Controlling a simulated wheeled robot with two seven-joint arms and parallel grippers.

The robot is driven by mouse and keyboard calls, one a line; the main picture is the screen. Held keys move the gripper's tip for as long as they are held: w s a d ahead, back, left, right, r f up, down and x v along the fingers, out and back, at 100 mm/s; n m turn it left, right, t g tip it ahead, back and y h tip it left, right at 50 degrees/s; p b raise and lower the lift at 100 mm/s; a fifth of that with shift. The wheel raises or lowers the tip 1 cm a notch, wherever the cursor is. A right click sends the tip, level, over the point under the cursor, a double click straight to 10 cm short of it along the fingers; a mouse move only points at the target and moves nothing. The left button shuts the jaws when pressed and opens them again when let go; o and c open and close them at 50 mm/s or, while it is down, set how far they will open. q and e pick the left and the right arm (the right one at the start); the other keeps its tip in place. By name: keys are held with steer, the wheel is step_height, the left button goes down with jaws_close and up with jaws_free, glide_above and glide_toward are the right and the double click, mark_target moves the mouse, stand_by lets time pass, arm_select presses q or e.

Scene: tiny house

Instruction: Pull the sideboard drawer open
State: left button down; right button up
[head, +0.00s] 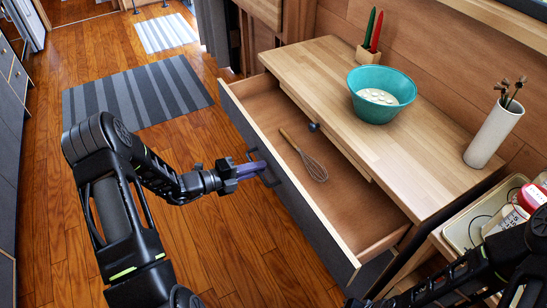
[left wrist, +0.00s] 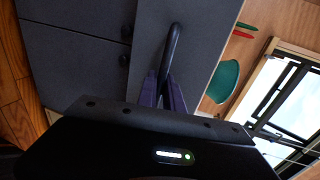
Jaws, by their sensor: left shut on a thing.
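The sideboard (head: 330,90) has a light wooden top and a dark front. Its wide drawer (head: 308,200) stands well open toward the left, with a whisk (head: 305,155) and a small dark object (head: 314,127) in view. My left gripper (head: 262,166) is at the dark handle on the drawer front, shut on it. In the left wrist view the curved black handle (left wrist: 174,45) runs between the purple fingers (left wrist: 162,92). My right arm (head: 450,280) shows at the lower right, but its fingertips are not in view.
A teal bowl (head: 372,108), red and green candles in a holder (head: 370,50) and a white vase (head: 494,133) stand on the sideboard top. A tray (head: 470,222) is at the right. Wooden floor and a striped rug (head: 135,95) lie clear to the left.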

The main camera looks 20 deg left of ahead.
arm_select(q)
steer(key=shift+f+v, duration=0.2)
steer(key=shift+v, duration=0.9)
steer(key=shift+f, duration=0.1)
steer(key=c, duration=1.5)
jaws_free()
steer(key=v, duration=0.7)
steer(key=shift+s+a, duration=0.25)
steer(key=shift+s, duration=0.05)
